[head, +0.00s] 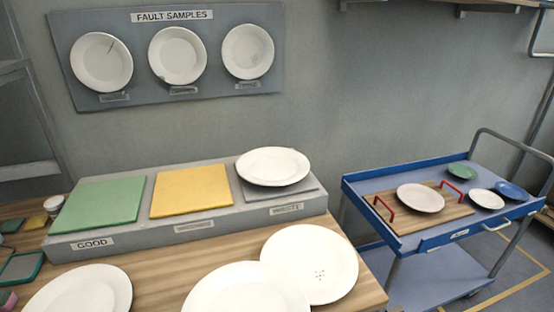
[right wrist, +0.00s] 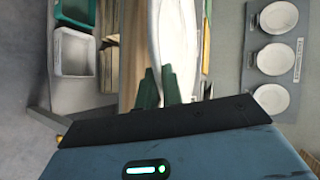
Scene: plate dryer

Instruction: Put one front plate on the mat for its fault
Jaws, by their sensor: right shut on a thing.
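My right gripper (right wrist: 159,78) is shut on the rim of a white plate (right wrist: 174,38), seen nearly edge-on in the right wrist view. In the head view, a white plate with several dark dots (head: 318,260) overlaps a centre front plate (head: 240,292); another front plate (head: 82,294) is at bottom left. I cannot tell which one I hold. On the grey stand lie a green mat (head: 98,205) labelled GOOD, a yellow mat (head: 190,192), its label unreadable, and a grey mat (head: 304,187) labelled WASTE, with a white plate (head: 272,166) on it. My left gripper is out of view.
A blue cart (head: 355,190) with several dishes stands right. The green and yellow mats are bare.

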